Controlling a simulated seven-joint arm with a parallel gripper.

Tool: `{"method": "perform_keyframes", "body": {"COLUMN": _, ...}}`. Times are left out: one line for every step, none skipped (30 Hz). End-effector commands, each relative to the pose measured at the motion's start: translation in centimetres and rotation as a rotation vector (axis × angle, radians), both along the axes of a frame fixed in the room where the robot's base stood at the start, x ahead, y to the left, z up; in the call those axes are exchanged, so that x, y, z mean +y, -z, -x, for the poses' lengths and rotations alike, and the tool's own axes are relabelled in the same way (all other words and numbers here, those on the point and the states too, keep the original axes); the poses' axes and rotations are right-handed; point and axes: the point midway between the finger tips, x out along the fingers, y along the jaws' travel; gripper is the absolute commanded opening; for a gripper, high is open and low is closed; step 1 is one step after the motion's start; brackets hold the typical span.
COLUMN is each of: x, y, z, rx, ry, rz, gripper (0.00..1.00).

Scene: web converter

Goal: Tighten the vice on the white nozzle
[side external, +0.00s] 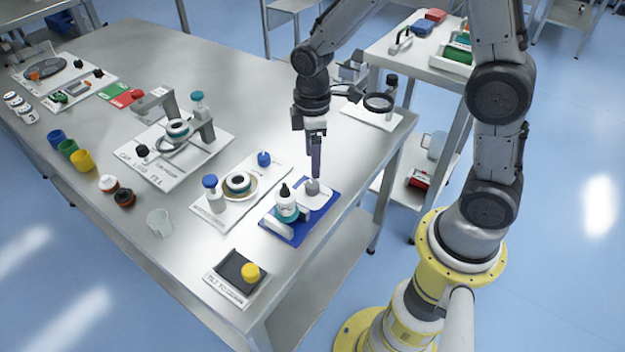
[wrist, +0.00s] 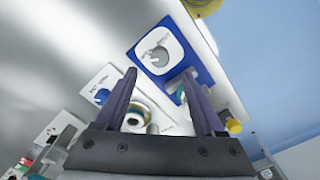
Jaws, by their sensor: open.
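A blue board (side external: 325,206) near the table's right front corner carries a white panel with a round grey knob (side external: 312,187). On the same board a white nozzle-like bottle (side external: 286,204) with a black tip and teal base stands upright beside a pale grey block (side external: 278,226). Whether the vice grips it I cannot tell. My gripper (side external: 316,176) points down just above the knob; contact is unclear. In the wrist view its two dark fingers (wrist: 159,74) are apart with nothing held, and the knob (wrist: 157,56) shows just beyond the tips. The right finger partly hides the bottle.
A white board (side external: 222,222) with a blue-capped bottle, a ring and a blue knob lies to the left. A magnifier stand (side external: 378,103) stands behind. A clear cup (side external: 160,222) is farther left.

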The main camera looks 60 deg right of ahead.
Motion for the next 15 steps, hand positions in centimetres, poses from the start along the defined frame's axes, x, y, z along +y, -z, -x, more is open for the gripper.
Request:
{"method": "perform_keyframes", "body": {"x": 0.0, "y": 1.2, "z": 0.1, "rx": 0.007, "ry": 0.000, "rz": 0.000, "gripper": 0.71}}
{"method": "perform_keyframes", "body": {"x": 0.0, "y": 1.8, "z": 0.1, "rx": 0.006, "ry": 0.000, "rz": 0.001, "gripper": 0.71}}
{"method": "perform_keyframes", "body": {"x": 0.0, "y": 2.5, "z": 0.1, "rx": 0.006, "ry": 0.000, "rz": 0.000, "gripper": 0.71}}
{"method": "perform_keyframes", "body": {"x": 0.0, "y": 3.1, "z": 0.2, "rx": 0.007, "ry": 0.000, "rz": 0.000, "gripper": 0.71}}
{"method": "perform_keyframes", "body": {"x": 0.0, "y": 3.6, "z": 0.1, "rx": 0.005, "ry": 0.000, "rz": 0.001, "gripper": 0.71}}
{"method": "perform_keyframes", "body": {"x": 0.0, "y": 4.3, "z": 0.1, "rx": 0.005, "ry": 0.000, "rz": 0.001, "gripper": 0.71}}
{"method": "perform_keyframes", "body": {"x": 0.0, "y": 4.8, "z": 0.1, "rx": 0.005, "ry": 0.000, "rz": 0.001, "gripper": 0.71}}
{"method": "perform_keyframes", "body": {"x": 0.0, "y": 5.3, "z": 0.1, "rx": 0.004, "ry": 0.000, "rz": 0.001, "gripper": 0.71}}
{"method": "perform_keyframes", "body": {"x": 0.0, "y": 5.8, "z": 0.1, "rx": 0.004, "ry": 0.001, "rz": 0.000, "gripper": 0.71}}
{"method": "perform_keyframes", "body": {"x": 0.0, "y": 6.2, "z": 0.0, "rx": 0.003, "ry": 0.000, "rz": 0.000, "gripper": 0.71}}
{"method": "perform_keyframes", "body": {"x": 0.0, "y": 6.5, "z": 0.1, "rx": 0.003, "ry": 0.001, "rz": 0.000, "gripper": 0.71}}
{"method": "perform_keyframes", "body": {"x": 0.0, "y": 6.9, "z": 0.0, "rx": 0.003, "ry": 0.001, "rz": 0.000, "gripper": 0.71}}
{"method": "perform_keyframes", "body": {"x": 0.0, "y": 7.1, "z": 0.0, "rx": 0.002, "ry": 0.001, "rz": 0.001, "gripper": 0.71}}
{"method": "perform_keyframes", "body": {"x": 0.0, "y": 7.3, "z": 0.0, "rx": 0.001, "ry": 0.001, "rz": 0.000, "gripper": 0.71}}
{"method": "perform_keyframes", "body": {"x": 0.0, "y": 7.5, "z": 0.0, "rx": 0.001, "ry": 0.001, "rz": 0.000, "gripper": 0.71}}
